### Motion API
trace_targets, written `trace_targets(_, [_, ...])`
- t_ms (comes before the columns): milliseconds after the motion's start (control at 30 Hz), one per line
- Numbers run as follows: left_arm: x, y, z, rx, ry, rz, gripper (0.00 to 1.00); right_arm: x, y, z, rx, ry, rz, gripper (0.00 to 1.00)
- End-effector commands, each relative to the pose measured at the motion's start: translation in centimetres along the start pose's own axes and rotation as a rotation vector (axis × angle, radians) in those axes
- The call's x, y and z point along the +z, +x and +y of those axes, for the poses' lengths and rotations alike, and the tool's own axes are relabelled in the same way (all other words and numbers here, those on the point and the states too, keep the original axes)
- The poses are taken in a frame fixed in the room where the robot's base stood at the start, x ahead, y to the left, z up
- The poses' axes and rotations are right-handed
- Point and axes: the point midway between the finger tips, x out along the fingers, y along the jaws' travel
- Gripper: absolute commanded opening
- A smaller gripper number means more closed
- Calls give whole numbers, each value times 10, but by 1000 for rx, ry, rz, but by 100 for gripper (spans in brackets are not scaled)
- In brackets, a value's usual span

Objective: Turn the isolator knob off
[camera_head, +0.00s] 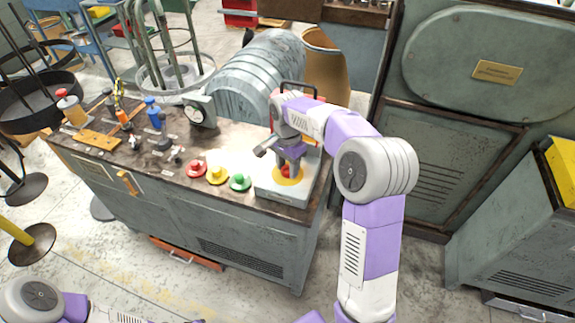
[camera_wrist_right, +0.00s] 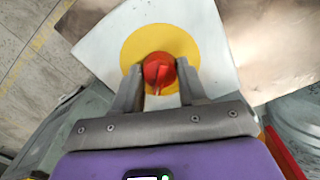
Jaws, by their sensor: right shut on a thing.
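The isolator knob (camera_wrist_right: 157,72) is red and sits on a round yellow plate on a pale box. In the right wrist view it lies between the two fingers of my right gripper (camera_wrist_right: 159,88), which is shut on it. In the head view the right gripper (camera_head: 288,166) reaches down over the isolator box (camera_head: 270,188) at the right end of the bench, and the knob is mostly hidden under it. A yellow ring (camera_head: 289,178) shows around it. My left arm shows at the lower left, but its gripper fingers cannot be made out.
Red (camera_head: 196,168), yellow (camera_head: 217,174) and green (camera_head: 240,182) buttons stand left of the box on the bench (camera_head: 150,180). A dial gauge (camera_head: 200,111) and small blue-topped tools stand further left. A grey ribbed drum is behind.

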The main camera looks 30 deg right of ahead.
Motion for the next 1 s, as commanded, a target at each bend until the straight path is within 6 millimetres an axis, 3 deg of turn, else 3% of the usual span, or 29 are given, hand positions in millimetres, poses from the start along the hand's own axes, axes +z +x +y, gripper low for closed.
trace_targets(367, [1, -13, 5, 0, 0, 0, 43, 0, -2, 0, 2, -99, 0, 11])
trace_targets(1000, [3, -64, 24, 0, 0, 0, 43, 0, -3, 0, 2, -669, -2, 11])
